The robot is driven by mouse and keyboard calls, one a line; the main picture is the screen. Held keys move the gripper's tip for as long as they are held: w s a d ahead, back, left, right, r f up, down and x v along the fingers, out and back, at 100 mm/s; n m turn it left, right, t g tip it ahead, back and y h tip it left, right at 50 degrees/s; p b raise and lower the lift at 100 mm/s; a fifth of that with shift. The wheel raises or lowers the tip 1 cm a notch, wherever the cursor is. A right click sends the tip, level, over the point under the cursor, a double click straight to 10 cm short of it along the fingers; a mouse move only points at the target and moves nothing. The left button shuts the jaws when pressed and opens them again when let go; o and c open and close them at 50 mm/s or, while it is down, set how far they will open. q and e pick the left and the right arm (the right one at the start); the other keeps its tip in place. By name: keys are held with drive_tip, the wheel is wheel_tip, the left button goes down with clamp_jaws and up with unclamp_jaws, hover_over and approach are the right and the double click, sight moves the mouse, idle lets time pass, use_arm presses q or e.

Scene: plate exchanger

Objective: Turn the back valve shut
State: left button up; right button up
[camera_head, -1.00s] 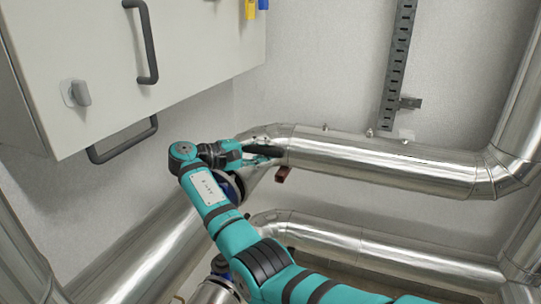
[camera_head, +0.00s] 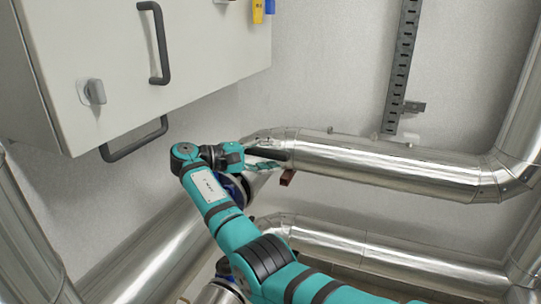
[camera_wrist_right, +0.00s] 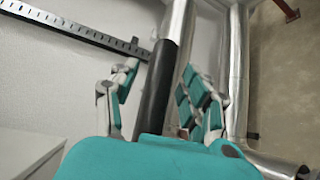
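My right gripper (camera_head: 265,165) is beside the bend of the upper silver pipe in the head view. In the right wrist view its two teal and grey fingers (camera_wrist_right: 160,75) stand apart, on either side of a long dark bar (camera_wrist_right: 158,92). The bar may be the valve's handle. Small gaps seem to show between fingers and bar, so I see no firm hold. A small red-brown piece (camera_head: 287,177) shows just under the pipe by the fingertips. The valve's body is not clearly seen; my arm and gripper hide that area. My left gripper is not in view.
A pale cabinet (camera_head: 215,45) with dark handles hangs at the upper left. The silver pipe (camera_head: 390,170) runs right from my gripper, with a lower pipe (camera_head: 380,255) beneath. A slotted metal rail (camera_head: 401,65) is on the wall. Bare wall lies above the pipe.

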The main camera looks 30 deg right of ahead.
drive_tip(key=shift+d, duration=0.15)
drive_tip(key=v, duration=0.7)
drive_tip(key=shift+a, duration=0.3)
